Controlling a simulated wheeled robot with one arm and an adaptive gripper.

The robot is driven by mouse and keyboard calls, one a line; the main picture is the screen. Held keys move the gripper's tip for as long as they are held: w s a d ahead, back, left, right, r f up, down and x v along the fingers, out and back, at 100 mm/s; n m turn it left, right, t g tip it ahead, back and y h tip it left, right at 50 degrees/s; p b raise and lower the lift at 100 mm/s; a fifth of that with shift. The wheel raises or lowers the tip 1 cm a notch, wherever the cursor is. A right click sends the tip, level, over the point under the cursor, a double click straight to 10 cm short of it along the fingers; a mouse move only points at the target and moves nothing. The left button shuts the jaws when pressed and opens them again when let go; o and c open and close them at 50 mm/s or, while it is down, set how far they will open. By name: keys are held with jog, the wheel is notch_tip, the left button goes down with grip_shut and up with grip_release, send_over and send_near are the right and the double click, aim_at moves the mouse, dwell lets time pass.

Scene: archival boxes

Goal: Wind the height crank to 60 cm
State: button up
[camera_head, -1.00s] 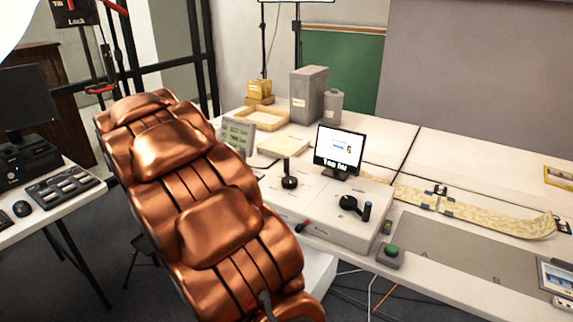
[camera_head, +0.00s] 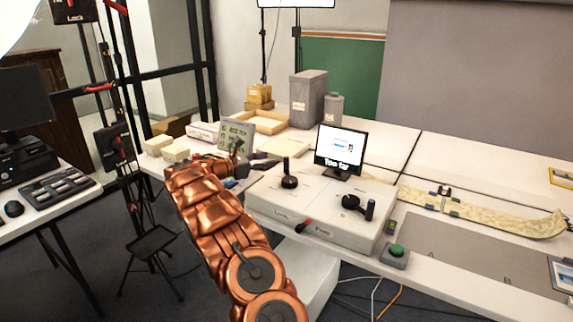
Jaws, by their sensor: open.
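A black box with a dark, crank-like part (camera_head: 116,147) is mounted on the black upright stand at left; I cannot tell whether it is the height crank, and no height figure is readable. Two black cranks sit on the white control box: a left one (camera_head: 289,179) and a right one (camera_head: 357,206) with an upright grip. My copper arm rises from the bottom middle. My gripper (camera_head: 262,166) is at its far end, small and dark, in front of the digital display and left of the control box. It is open, with nothing seen in it.
The control box (camera_head: 318,212) has a red lever on its front edge. The screen (camera_head: 340,148) reads "Too far". A digital display (camera_head: 236,135), grey boxes (camera_head: 309,97) and a green button (camera_head: 396,251) are on the table. A keypad desk (camera_head: 55,187) stands left.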

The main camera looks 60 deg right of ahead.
aim_at(286, 168)
jog(key=shift+n+h, duration=0.6)
jog(key=shift+n, duration=0.1)
jog(key=d+f, duration=0.2)
jog(key=w+d+f+b, duration=0.1)
jog(key=shift+d+f, duration=0.4)
jog(key=shift+p+x, duration=0.35)
jog(key=shift+x, duration=3.4)
grip_shut()
